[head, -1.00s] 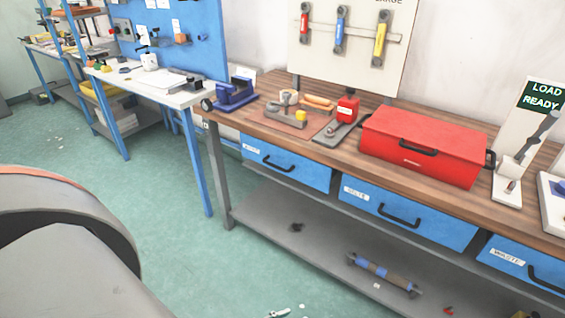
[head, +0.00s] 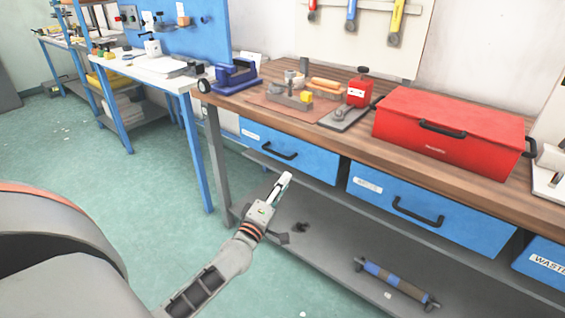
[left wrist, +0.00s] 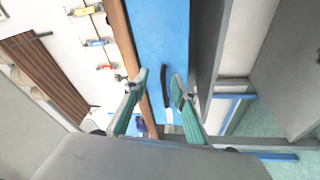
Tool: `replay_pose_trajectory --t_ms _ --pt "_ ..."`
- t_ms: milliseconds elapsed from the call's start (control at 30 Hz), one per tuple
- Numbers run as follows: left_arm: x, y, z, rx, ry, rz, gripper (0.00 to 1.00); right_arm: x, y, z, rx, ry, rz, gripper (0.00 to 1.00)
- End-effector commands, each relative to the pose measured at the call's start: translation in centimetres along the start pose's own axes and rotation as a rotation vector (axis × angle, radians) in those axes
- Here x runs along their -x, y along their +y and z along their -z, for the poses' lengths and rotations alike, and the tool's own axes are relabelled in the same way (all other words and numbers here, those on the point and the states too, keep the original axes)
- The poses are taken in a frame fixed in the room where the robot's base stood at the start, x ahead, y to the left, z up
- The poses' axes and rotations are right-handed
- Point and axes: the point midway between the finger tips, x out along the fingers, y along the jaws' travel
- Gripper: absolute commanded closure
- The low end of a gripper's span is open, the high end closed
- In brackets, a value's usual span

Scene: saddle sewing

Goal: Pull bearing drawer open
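My right gripper is out of view.
A second blue drawer (head: 385,208) and a drawer labelled WASTE (head: 546,264) are to the right. The wooden benchtop (head: 340,146) carries a red toolbox (head: 450,137) and a blue vise (head: 234,78). A grey lower shelf (head: 330,240) holds a blue-and-brown roller (head: 396,284). Floor in front is clear.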

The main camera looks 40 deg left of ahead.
Motion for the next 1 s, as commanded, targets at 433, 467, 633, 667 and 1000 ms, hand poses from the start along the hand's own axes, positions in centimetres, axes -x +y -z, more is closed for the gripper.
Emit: replay_pose_trajectory --t_ms 433,467,633,667,1000 --pt "-5.6 -3.0 7.2 0.351 0.214 -0.006 0.74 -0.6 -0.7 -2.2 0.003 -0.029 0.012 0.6" --pt "-6.0 -3.0 7.3 0.35 0.213 -0.006 0.74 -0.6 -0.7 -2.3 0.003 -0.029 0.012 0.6" --pt "-8.5 -3.2 7.8 0.347 0.212 -0.004 0.74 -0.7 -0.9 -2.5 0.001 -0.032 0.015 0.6" --pt "-8.9 -3.3 7.9 0.348 0.212 -0.003 0.74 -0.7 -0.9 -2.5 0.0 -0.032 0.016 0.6" --pt "-11.9 -3.4 8.5 0.345 0.21 -0.002 0.74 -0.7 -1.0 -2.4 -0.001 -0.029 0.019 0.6"
